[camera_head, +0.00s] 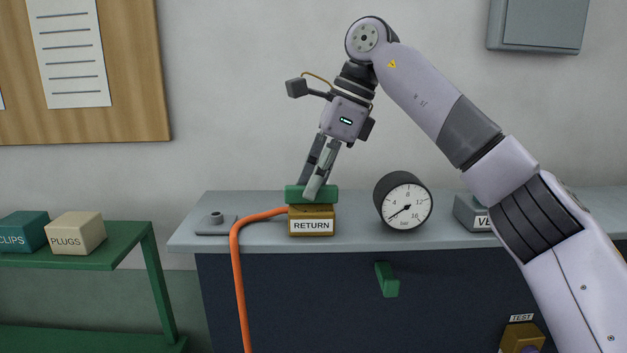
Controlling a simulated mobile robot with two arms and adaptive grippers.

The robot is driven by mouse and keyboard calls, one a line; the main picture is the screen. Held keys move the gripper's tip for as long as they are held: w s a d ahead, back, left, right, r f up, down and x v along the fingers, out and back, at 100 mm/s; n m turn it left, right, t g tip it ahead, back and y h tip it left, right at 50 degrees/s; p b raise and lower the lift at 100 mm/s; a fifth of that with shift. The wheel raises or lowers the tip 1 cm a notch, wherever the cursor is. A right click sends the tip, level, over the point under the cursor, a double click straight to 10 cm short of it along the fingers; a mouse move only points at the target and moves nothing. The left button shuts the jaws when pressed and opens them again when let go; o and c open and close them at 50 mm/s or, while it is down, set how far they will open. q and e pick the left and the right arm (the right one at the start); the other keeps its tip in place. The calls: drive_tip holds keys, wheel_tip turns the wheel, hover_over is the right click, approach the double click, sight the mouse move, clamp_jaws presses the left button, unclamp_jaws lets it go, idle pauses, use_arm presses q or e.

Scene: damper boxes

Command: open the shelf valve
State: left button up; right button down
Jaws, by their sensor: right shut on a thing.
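A brass-coloured box labelled RETURN (312,226) stands on the grey top of the cabinet. A green bar handle (326,194) lies across its top, running left to right. My right gripper (312,190) points down from above and is shut on the green handle; its fingers cover part of the handle. An orange hose (238,270) meets the left side of the box and hangs down over the cabinet front. No box in view is labelled as the shelf valve. My left gripper is not in view.
A round gauge (403,205) stands right of the RETURN box. A grey box labelled VE (470,212) is partly hidden by my right arm. A box labelled TEST (521,336) is low at right. A green handle (387,279) juts from the dark cabinet front (290,290). A green shelf (105,250) holds boxes.

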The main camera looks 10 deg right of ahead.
drive_tip(key=shift+r, duration=0.1)
drive_tip(key=c, duration=1.6)
unclamp_jaws()
drive_tip(key=shift+d, duration=0.1)
drive_tip(key=v, duration=0.9)
drive_tip(key=shift+s+d+r, duration=0.1)
drive_tip(key=shift+r, duration=0.3)
drive_tip(key=shift+v, duration=1)
